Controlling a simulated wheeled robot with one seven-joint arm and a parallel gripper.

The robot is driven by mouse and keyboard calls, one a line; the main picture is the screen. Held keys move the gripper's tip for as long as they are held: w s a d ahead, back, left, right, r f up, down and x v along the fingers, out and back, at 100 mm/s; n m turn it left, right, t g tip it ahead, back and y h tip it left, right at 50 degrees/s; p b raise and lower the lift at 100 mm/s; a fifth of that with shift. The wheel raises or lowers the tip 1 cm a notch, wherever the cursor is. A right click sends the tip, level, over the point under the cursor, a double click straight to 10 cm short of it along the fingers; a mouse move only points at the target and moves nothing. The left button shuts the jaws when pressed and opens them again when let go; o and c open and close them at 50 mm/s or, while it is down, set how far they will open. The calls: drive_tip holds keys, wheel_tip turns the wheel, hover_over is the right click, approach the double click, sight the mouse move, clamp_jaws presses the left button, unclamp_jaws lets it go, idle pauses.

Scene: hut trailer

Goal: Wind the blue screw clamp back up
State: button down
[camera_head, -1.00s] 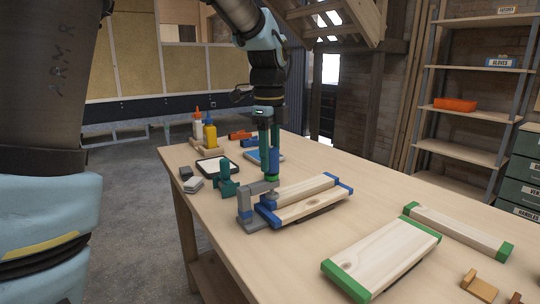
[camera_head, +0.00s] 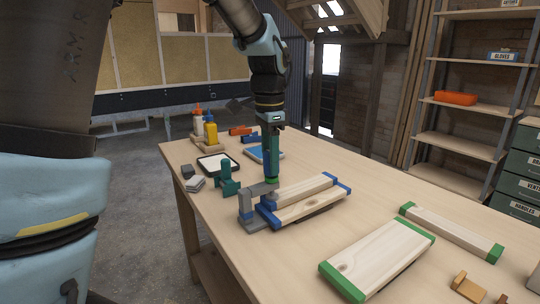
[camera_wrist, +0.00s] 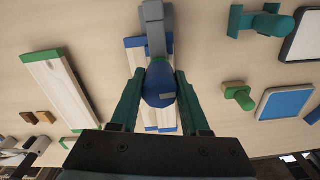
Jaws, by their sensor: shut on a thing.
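The blue screw clamp has a grey frame (camera_head: 250,207) standing at the left end of the blue-ended wooden pieces (camera_head: 300,205). Its blue handle (camera_wrist: 160,85) lies between my fingers in the wrist view. My gripper (camera_head: 272,178) points down over the clamp and is shut on that handle. My fingers mostly hide the handle in the head view. The grey frame also shows in the wrist view (camera_wrist: 155,25), reaching over the end of the blue-ended pieces. I cannot tell whether the clamp's screw tip touches the wood.
A green clamp (camera_head: 226,180) stands just left. Beyond it are a dark-rimmed tray (camera_head: 217,164), a blue panel (camera_head: 262,154) and glue bottles (camera_head: 210,132). Green-ended boards (camera_head: 380,260) lie at the right. The table's front-left edge is clear.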

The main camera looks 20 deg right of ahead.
drive_tip(key=n+p, duration=0.1)
drive_tip(key=n, duration=0.5)
drive_tip(key=shift+p, duration=0.4)
drive_tip(key=n+p, duration=0.1)
drive_tip(key=n, duration=0.4)
drive_tip(key=shift+s+d+n, duration=0.1)
drive_tip(key=shift+n, duration=0.3)
drive_tip(key=n+p, duration=0.2)
drive_tip(key=n, duration=0.4)
drive_tip(key=shift+r, duration=0.1)
drive_tip(key=n+p, duration=0.2)
drive_tip(key=n, duration=0.3)
drive_tip(key=shift+d, duration=0.1)
drive_tip(key=shift+c, duration=1.9)
unclamp_jaws()
drive_tip(key=r+b, duration=0.1)
drive_tip(key=r, duration=0.9)
drive_tip(key=shift+a+r+b, duration=0.2)
drive_tip(key=shift+r+b, duration=0.1)
drive_tip(key=shift+b, duration=0.05)
